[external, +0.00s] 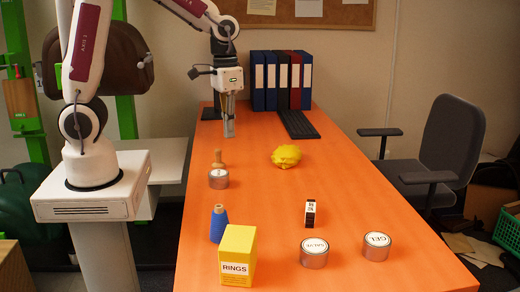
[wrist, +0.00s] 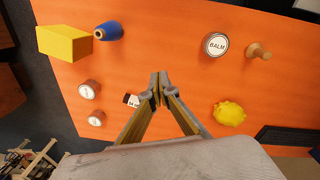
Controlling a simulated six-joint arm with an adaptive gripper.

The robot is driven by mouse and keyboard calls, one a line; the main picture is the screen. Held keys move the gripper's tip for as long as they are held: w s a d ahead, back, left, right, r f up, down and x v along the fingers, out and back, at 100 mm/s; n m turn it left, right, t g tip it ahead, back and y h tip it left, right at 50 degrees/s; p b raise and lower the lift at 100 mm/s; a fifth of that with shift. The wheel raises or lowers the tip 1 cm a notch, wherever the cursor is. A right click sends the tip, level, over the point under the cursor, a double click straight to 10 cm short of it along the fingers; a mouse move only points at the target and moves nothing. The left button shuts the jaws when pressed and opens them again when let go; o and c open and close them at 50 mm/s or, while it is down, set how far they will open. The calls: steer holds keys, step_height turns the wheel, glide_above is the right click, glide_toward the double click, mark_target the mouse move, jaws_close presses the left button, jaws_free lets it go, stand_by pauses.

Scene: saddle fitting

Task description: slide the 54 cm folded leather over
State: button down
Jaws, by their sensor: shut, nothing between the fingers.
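No piece is plainly readable as the 54 cm folded leather. A small black piece with a white label (external: 310,213) stands on the orange table right of its middle; its print is too small to read. It also shows in the wrist view (wrist: 131,100), partly beside the left finger. My gripper (external: 229,132) points down, above the far part of the table, and is well apart from that piece. In the wrist view my gripper (wrist: 160,90) has its fingertips together with nothing between them.
On the table (external: 265,205) are a yellow crumpled thing (external: 286,156), a balm tin (external: 218,179), a wooden-handled tool (external: 218,158), a blue spool (external: 219,223), a yellow RINGS box (external: 238,256) and two tins (external: 314,253) (external: 376,246). Binders (external: 281,80) and a keyboard (external: 296,124) stand behind.

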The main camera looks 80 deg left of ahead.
steer(key=shift+f, duration=0.15)
steer(key=w+a+f+n, duration=0.1)
steer(key=w+f+n, duration=0.2)
steer(key=w+f, duration=0.2)
steer(key=w+a+f+n, duration=0.1)
steer(key=w+f+n, duration=0.2)
steer(key=w+f, duration=0.3)
steer(key=w+a+f+n+g+h, duration=0.1)
steer(key=w+f+n, duration=0.1)
steer(key=w+f, duration=0.4)
steer(key=shift+w+f+n, duration=0.15)
steer(key=shift+f+n, duration=0.2)
steer(key=shift+n, duration=0.05)
steer(key=w+n, duration=0.3)
steer(key=w, duration=0.1)
steer(key=shift+a+r+t, duration=0.1)
steer(key=shift+r+t, duration=0.2)
steer(key=shift+r, duration=0.05)
steer(key=shift+w+r+n, duration=0.15)
steer(key=shift+w+n, duration=0.05)
steer(key=shift+n, duration=0.8)
